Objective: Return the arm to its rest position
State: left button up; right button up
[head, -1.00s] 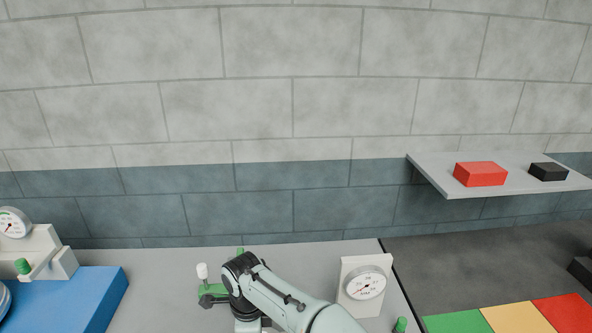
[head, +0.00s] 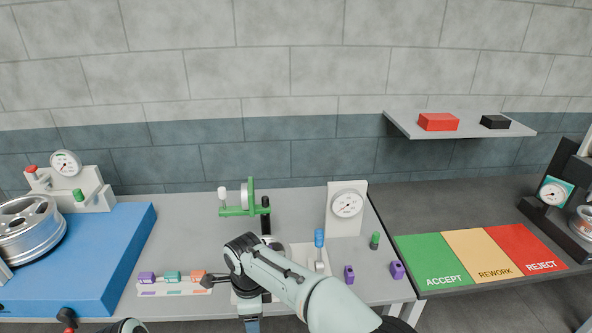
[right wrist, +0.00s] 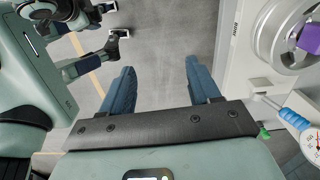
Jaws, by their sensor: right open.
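My right arm reaches in from the bottom of the head view, over the grey bench (head: 180,230). Its wrist bends down and only part of the right gripper (head: 252,324) shows there, at the bottom edge. In the right wrist view, the right gripper (right wrist: 160,88) is open, its two blue fingers wide apart. Nothing is between them but grey floor far below. The bench edge lies to their right. My left gripper is not clearly seen; only a small piece of an arm shows at the bottom left of the head view.
A gauge block (head: 346,210), a green fixture (head: 245,208) and a blue-handled tool (head: 319,245) stand around the arm. Purple pieces (head: 397,270) sit at the right. A wheel (head: 30,228) lies on the blue platform (head: 125,240).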

jog(key=s+d+f+n+g+y, duration=0.1)
jog(key=d+f+n, duration=0.35)
jog(key=f, duration=0.85)
jog(key=s+d+f+n+g+y, duration=0.1)
jog(key=s+d+f+n+y, duration=0.1)
jog(key=d+f, duration=0.8)
jog(key=s+d+f+n+t, duration=0.1)
jog(key=s+d+f+n, duration=0.2)
jog(key=s+f, duration=0.3)
jog(key=s+d+f+n+t, duration=0.1)
jog(key=s+d+f+n, duration=0.2)
jog(key=s, duration=0.9)
notch_tip(320, 180, down, 3)
jog(key=shift+s+d+y, duration=0.25)
jog(key=shift+d+y, duration=0.05)
jog(key=shift+d, duration=0.65)
